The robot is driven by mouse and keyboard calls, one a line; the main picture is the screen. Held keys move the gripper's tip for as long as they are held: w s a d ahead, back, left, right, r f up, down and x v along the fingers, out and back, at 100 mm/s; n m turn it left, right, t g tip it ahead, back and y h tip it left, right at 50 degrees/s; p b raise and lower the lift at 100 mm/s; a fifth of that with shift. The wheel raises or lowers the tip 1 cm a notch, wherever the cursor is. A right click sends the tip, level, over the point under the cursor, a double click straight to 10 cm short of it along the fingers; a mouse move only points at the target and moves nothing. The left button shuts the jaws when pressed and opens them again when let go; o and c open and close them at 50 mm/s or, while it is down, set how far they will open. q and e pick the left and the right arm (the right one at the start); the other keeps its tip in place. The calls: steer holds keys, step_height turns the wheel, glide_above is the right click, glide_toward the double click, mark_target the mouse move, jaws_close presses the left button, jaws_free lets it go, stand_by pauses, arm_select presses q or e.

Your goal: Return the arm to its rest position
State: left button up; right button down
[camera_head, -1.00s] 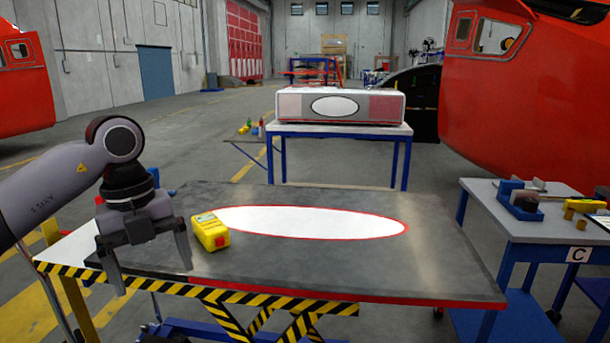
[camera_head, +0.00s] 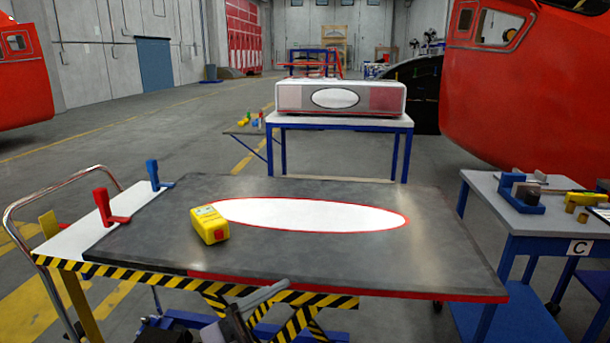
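My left gripper (camera_head: 262,298) is low at the bottom edge of the view, in front of the lift table's striped front edge. Only a grey finger-like part and some dark housing show, and the rest is cut off by the frame. I cannot tell whether it is open or shut, and I see nothing held in it. My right gripper is not in view. A yellow box-shaped device (camera_head: 210,226) with a red part stands on the dark panel (camera_head: 330,265), at the left end of its white oval, clear of my gripper.
The panel lies on a lift table with a striped edge (camera_head: 130,275). Red (camera_head: 111,208) and blue (camera_head: 156,178) clamps stand at its left. A blue cart (camera_head: 515,225) with tools stands right. A nose panel (camera_head: 340,98) sits on a table behind.

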arm_select(q)
steer(key=a+f+n+t+y, duration=1.05)
steer(key=f+n+y, duration=0.35)
steer(key=f+n, duration=0.25)
steer(key=s+a+f+n+g+y, duration=0.2)
steer(key=s+a+f+g, duration=0.1)
steer(key=s+f, duration=0.4)
steer(key=s+a+f+n+g+y, duration=0.2)
steer(key=s+a+f+g+y, duration=0.1)
steer(key=s+f, duration=0.4)
steer(key=shift+a+f+g, duration=0.2)
steer(key=shift+a+g, duration=0.15)
steer(key=shift+a, duration=0.35)
